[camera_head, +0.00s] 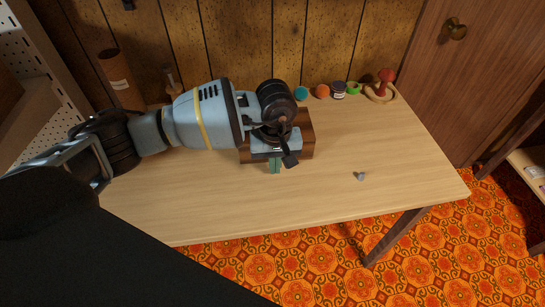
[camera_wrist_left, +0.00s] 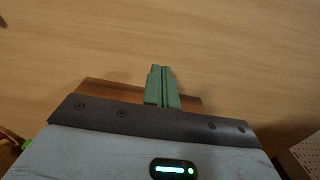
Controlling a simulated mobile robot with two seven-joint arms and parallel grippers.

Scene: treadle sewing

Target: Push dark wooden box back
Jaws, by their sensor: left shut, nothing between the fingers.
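The dark wooden box (camera_head: 307,140) sits on the light wooden table, mostly hidden behind my left wrist and gripper in the head view. Its brown edge also shows behind the gripper body in the left wrist view (camera_wrist_left: 98,90). My left gripper (camera_head: 275,167) reaches over the box from the left, with its green fingers at the box's near side. The fingers (camera_wrist_left: 160,72) are together and empty in the wrist view. I cannot tell whether they touch the box. My right gripper is not in view.
A row of small pots, including a teal one (camera_head: 301,93) and an orange one (camera_head: 322,91), stands at the table's back edge beside a red pincushion (camera_head: 385,76). A small grey item (camera_head: 360,176) lies at the front right. A brown cylinder (camera_head: 118,75) stands back left.

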